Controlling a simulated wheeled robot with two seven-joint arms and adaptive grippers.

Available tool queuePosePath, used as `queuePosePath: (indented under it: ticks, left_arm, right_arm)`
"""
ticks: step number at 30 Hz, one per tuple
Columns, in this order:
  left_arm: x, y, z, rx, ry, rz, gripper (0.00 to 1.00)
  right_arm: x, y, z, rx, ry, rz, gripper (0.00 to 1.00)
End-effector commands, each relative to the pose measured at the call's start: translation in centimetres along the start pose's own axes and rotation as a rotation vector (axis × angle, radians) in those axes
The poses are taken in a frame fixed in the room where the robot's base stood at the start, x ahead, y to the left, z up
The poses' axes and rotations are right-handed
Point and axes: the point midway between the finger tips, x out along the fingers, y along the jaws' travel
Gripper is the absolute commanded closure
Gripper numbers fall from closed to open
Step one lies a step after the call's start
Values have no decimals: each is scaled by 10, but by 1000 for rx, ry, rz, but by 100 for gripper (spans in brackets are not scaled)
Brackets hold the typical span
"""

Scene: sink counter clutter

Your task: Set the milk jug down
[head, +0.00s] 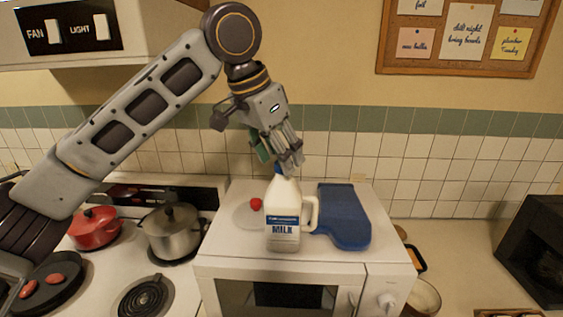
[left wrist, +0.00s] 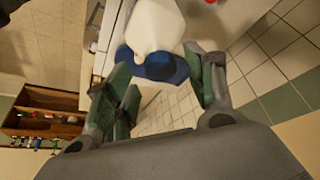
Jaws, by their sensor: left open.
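The milk jug (head: 284,212), white with a blue label and a handle on its right, stands upright on top of the white microwave (head: 225,255). Its blue cap (left wrist: 160,66) shows in the left wrist view, between and just beyond the fingertips. My left gripper (head: 283,155) is right above the jug's cap, with its fingers pointing down. The green-padded fingers are spread open. I cannot tell whether a finger touches the cap. My right gripper is not in view.
The stove holds a steel pot (head: 172,232), a red pot (head: 94,228) and a pan (head: 45,283). A dark box (head: 535,250) stands at the right.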

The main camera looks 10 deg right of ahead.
Motion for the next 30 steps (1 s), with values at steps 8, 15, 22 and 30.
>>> queuePosePath:
  ticks: [8, 15, 22, 30]
  left_arm:
    - [-41, 0, 0, 1, 2, -1, 45]
    - [-74, 0, 0, 0, 1, 0, 45]
    - [-92, 0, 0, 0, 0, 0, 45]
    - [-96, 0, 0, 1, 0, 0, 45]
  right_arm:
    - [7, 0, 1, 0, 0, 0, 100]
    - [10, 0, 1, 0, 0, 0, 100]
    - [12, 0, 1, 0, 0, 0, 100]
    - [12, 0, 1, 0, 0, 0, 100]
